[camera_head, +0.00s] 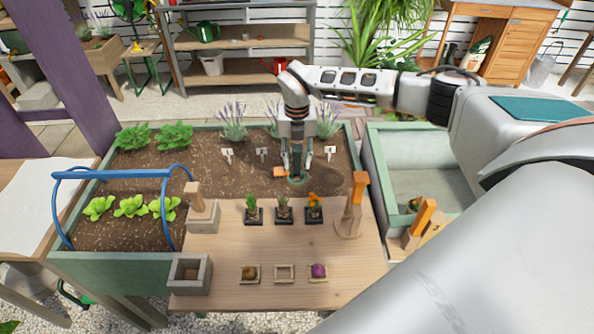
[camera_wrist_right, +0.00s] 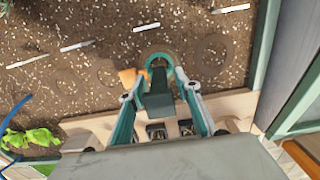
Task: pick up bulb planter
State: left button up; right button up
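The bulb planter shows as a green ring (camera_head: 297,181) with an orange part (camera_head: 280,172) at its left, at the soil near the bed's front edge. My right gripper (camera_head: 296,165) points down just above it, fingers spread. In the right wrist view the green ring (camera_wrist_right: 160,60) lies just beyond the gap between the fingertips of my right gripper (camera_wrist_right: 160,83). The orange part (camera_wrist_right: 127,77) lies beside the left fingertip. The fingers look open; contact with the planter is not clear. My left gripper is out of view.
White labels (camera_head: 262,153) and lavender (camera_head: 232,119) stand behind the gripper. In front, the wooden table (camera_head: 230,246) holds potted plants (camera_head: 284,209), small trays (camera_head: 284,274) and a wooden stand (camera_head: 351,216). A blue hoop (camera_head: 117,174) rises at the left.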

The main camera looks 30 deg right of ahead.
jog(key=c, duration=0.6)
grip_shut()
jog(key=shift+r, duration=0.1)
notch_tip(320, 180, up, 30)
jog(key=p, duration=0.5)
jog(key=shift+p, duration=0.4)
